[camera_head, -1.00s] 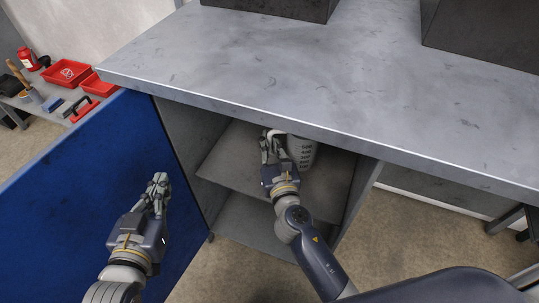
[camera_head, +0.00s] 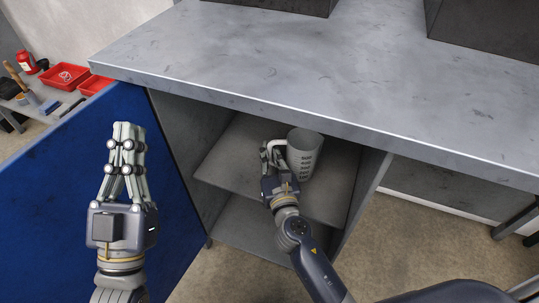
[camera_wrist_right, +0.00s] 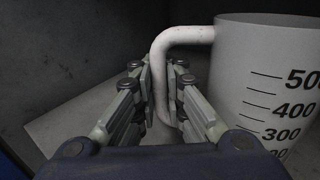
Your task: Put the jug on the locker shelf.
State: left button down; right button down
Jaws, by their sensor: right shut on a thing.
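The jug (camera_head: 304,155) is a white-grey measuring cup with dark markings, upright at the locker opening below the worktop. It appears over the locker shelf (camera_head: 228,165); I cannot tell whether its base touches it. My right gripper (camera_head: 273,152) is shut on the jug's handle, on the jug's left side. In the right wrist view the handle (camera_wrist_right: 168,75) runs down between the fingers, and the jug body (camera_wrist_right: 270,85) is at the right. My left gripper (camera_head: 129,128) is in front of the blue locker door (camera_head: 60,190), fingertips together and empty.
The blue door stands open at the left. The grey worktop (camera_head: 270,70) overhangs the locker, with dark boxes (camera_head: 485,30) at its back. A lower compartment (camera_head: 245,222) is under the shelf. Red trays (camera_head: 62,76) and tools lie on a side table.

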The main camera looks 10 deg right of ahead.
pick_arm(q)
jog(key=shift+s+r, duration=0.15)
jog(key=shift+r, duration=0.05)
jog(key=shift+s, duration=0.1)
pick_arm(e)
jog(key=shift+f, duration=0.1)
jog(key=c, duration=1.7)
grip_release()
pick_arm(q)
jog(key=shift+s+a+r+t, duration=0.1)
jog(key=shift+s+r+t, duration=0.1)
jog(key=shift+r+t, duration=0.2)
pick_arm(e)
jog(key=shift+o, duration=0.2)
pick_arm(q)
jog(key=shift+w+f, duration=0.1)
